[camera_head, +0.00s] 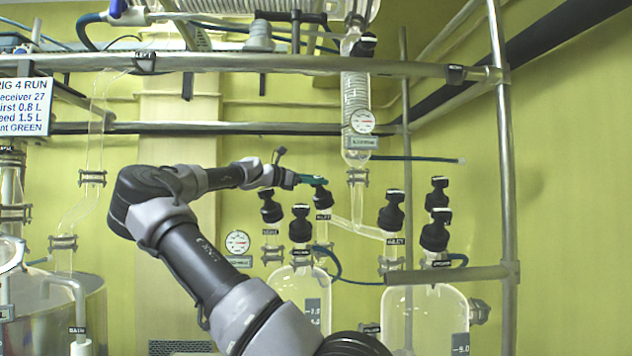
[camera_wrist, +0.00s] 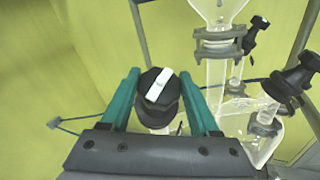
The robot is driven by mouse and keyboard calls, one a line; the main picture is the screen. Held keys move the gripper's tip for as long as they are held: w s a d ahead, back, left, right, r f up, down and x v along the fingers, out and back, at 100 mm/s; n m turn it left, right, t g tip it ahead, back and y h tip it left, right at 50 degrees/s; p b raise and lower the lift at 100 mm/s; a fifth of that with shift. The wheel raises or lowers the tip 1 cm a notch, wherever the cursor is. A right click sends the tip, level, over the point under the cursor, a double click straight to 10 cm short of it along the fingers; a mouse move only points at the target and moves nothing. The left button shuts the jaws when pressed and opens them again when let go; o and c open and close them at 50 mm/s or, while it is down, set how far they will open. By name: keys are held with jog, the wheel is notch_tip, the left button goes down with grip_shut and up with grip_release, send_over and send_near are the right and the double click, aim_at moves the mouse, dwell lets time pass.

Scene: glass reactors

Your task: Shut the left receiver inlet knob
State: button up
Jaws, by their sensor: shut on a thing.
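The left receiver inlet knob (camera_head: 322,198) is black, on a glass valve tagged as an inlet above the left receiver (camera_head: 290,286). In the wrist view the knob (camera_wrist: 157,103) has a white bar across its top, running nearly up and down the picture and leaning slightly right. My gripper (camera_head: 314,181) reaches it from the left, at the knob's top. Its green fingers (camera_wrist: 157,92) stand on either side of the knob and are shut on it. The knob's underside and valve body are mostly hidden in the wrist view.
The right receiver (camera_head: 400,312) has its own inlet knob (camera_head: 391,212). Black knobs (camera_head: 271,208) and (camera_head: 301,225) stand close by on the left. A glass condenser (camera_head: 356,95) hangs above right. A metal rail (camera_head: 452,273) crosses in front of the right receiver.

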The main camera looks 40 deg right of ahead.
jog(key=m+g+y, duration=0.3)
jog(key=m+g, duration=0.1)
jog(key=m, duration=0.2)
jog(key=shift+g, duration=0.4)
jog(key=shift+m+y, duration=0.3)
jog(key=o, duration=1.4)
jog(key=v, duration=1.1)
jog(key=shift+w+d, duration=0.1)
